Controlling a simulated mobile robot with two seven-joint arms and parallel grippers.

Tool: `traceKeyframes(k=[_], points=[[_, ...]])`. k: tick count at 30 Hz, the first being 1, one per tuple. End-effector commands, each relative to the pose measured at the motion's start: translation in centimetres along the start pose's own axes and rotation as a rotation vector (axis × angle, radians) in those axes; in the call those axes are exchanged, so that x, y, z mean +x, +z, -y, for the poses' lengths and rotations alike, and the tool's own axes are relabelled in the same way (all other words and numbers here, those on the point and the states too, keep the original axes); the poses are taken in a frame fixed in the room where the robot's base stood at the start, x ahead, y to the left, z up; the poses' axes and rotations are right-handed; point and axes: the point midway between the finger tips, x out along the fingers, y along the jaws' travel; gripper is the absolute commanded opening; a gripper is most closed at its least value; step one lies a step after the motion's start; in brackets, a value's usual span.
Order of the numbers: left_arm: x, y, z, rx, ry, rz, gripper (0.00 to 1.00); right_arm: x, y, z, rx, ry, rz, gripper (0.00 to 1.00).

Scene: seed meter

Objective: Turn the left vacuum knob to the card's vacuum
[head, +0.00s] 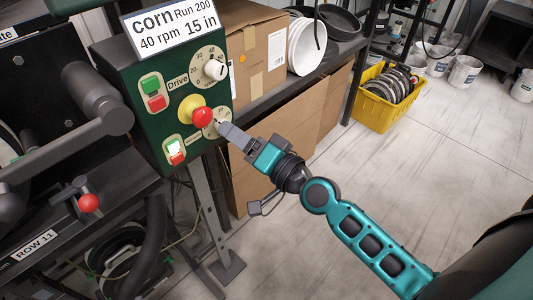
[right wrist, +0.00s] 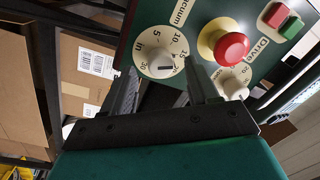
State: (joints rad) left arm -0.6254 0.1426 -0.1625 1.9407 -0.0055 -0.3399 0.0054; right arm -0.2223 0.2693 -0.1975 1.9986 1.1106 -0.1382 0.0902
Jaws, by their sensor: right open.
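The green control box (head: 150,75) carries a card (head: 170,25) reading corn, Run 200, 40 rpm, 15 in. The pale vacuum knob (right wrist: 160,52) sits on a round scale marked in inches in the right wrist view. A dark mark shows on the knob; I cannot tell its exact reading. In the head view my fingers partly hide the vacuum dial (head: 214,122). My right gripper (head: 226,130) is open in front of it. In the right wrist view its two fingers (right wrist: 162,85) stand apart, with the knob beyond their tips. My left gripper is out of view.
The Drive knob (head: 215,69) sits above, and the red stop button (head: 202,117) on its yellow base is close beside the vacuum dial. Green and red switches (head: 153,93) are to the left. Cardboard boxes (head: 255,50) stand behind; a yellow crate (head: 385,105) is on the floor.

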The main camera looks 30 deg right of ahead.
Motion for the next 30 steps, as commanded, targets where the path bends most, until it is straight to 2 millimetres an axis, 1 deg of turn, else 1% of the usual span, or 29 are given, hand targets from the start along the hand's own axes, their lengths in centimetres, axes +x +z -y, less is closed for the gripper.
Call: traceKeyframes(k=[1,3,9,12,15,21,30], points=[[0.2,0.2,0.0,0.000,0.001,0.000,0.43,-1.1,0.2,-0.2,-0.002,0.002,0.005,0.59],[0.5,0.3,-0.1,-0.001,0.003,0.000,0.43,-2.6,0.2,-0.3,-0.003,0.003,0.005,0.59],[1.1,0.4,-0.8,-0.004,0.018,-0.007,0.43,-6.7,0.3,-0.3,-0.003,0.002,0.007,0.59],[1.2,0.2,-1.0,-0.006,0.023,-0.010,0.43,-8.3,0.2,-0.2,-0.002,0.001,0.005,0.59],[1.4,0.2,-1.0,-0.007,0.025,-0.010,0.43,-9.5,0.2,-0.2,-0.002,0.001,0.004,0.59],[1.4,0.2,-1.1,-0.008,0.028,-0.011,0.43,-10.7,0.1,0.0,0.000,-0.001,0.002,0.59],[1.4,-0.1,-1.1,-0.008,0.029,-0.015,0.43,-10.8,0.0,0.1,0.001,-0.001,0.000,0.59]])
